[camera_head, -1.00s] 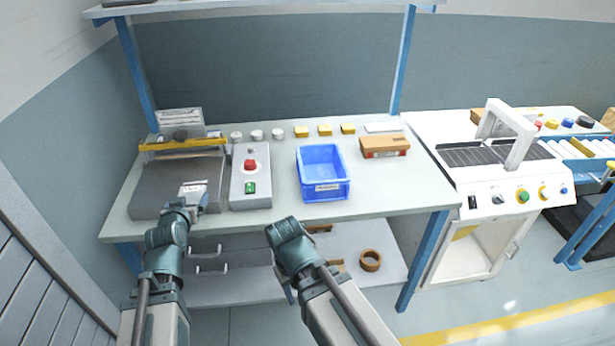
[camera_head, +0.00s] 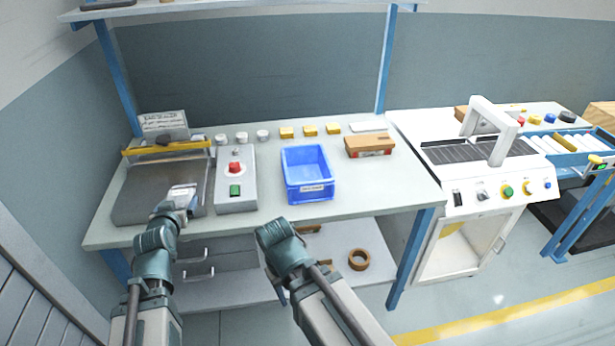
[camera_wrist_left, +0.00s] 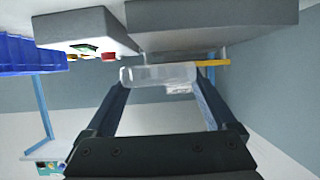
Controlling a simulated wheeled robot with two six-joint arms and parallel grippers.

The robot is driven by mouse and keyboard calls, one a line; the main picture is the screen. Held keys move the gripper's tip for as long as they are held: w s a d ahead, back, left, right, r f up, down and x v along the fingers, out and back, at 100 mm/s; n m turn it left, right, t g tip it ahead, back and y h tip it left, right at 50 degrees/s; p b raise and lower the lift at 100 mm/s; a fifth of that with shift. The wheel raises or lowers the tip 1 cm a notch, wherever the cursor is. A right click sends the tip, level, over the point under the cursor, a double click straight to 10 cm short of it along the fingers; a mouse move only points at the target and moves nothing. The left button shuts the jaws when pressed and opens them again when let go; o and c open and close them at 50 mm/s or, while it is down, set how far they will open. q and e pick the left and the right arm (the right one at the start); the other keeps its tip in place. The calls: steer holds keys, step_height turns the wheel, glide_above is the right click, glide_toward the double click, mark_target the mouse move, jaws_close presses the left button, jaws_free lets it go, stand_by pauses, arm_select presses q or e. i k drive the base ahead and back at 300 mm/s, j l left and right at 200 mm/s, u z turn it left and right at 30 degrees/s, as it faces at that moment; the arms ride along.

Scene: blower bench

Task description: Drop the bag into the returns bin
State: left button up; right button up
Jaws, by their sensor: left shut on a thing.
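A clear plastic bag (camera_wrist_left: 158,75) is between the fingers of my left gripper (camera_wrist_left: 165,88) in the left wrist view. In the head view my left gripper (camera_head: 180,208) is at the front of the grey sealer on the bench, and the pale bag (camera_head: 183,192) shows just beyond it, over the dark plate. The gripper is shut on the bag. An open blue bin (camera_head: 309,190) with a white label stands on the bench to the right and looks empty. My right arm is low before the bench edge; its fingers cannot be made out.
The sealer (camera_head: 135,200) has a yellow bar. A grey control box (camera_head: 236,200) with a red and a green button stands between sealer and bin. A brown box (camera_head: 369,146) lies right of the bin. Bare bench top (camera_head: 390,190) is free at the right.

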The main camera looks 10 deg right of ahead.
mark_target(301, 179)
steer(key=l, duration=0.95)
steer(key=i+l, duration=0.1)
steer(key=l, duration=0.9)
